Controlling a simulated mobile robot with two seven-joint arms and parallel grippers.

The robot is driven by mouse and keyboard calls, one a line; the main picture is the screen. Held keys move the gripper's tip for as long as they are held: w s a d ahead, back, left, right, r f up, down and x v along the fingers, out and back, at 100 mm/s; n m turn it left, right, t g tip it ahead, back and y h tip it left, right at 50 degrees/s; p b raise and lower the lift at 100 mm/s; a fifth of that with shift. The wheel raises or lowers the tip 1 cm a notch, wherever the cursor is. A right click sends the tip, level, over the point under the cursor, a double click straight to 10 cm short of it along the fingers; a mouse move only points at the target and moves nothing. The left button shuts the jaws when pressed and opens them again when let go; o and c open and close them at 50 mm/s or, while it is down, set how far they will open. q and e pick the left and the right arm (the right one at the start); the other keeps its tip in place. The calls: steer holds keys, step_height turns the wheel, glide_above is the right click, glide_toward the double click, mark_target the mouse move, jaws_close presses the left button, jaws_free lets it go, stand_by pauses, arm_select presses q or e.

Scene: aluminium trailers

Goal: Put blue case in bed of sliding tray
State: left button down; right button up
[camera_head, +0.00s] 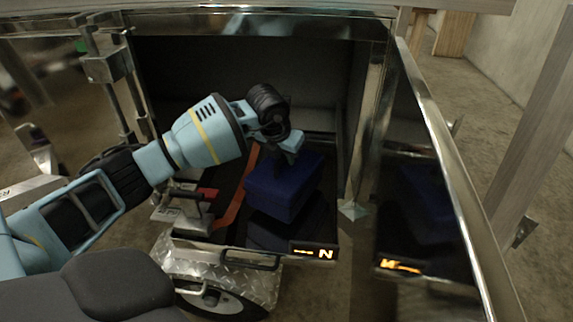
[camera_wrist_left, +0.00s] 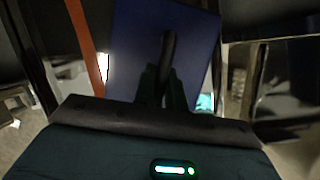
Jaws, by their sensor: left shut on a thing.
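The blue case (camera_head: 284,190) is a dark blue box in the middle of the head view, at the sliding tray. My left gripper (camera_head: 287,155) is above its top and shut on it at the handle. In the left wrist view the case (camera_wrist_left: 200,45) fills the upper middle, and the gripper fingers (camera_wrist_left: 165,90) are at its black handle (camera_wrist_left: 168,52). The sliding tray (camera_head: 225,246) is pulled out of the trailer's side opening. A dark shape shows under the case; I cannot tell whether the case touches the tray bed. My right gripper is not in view.
An orange strip (camera_head: 238,188) runs along the tray, left of the case. A red and grey item (camera_head: 190,210) is at the tray's left side. The open shiny door (camera_head: 440,160) stands to the right and mirrors the case. A wheel (camera_head: 215,300) is below the tray.

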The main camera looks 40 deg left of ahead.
arm_select(q)
step_height(320, 180, down, 2)
steer(key=shift+f, duration=0.25)
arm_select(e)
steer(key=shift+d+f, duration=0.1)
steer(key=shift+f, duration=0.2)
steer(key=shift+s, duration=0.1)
arm_select(q)
steer(key=c, duration=1.8)
jaws_free()
steer(key=shift+f, duration=0.15)
steer(key=shift+c, duration=0.2)
steer(key=o, duration=0.4)
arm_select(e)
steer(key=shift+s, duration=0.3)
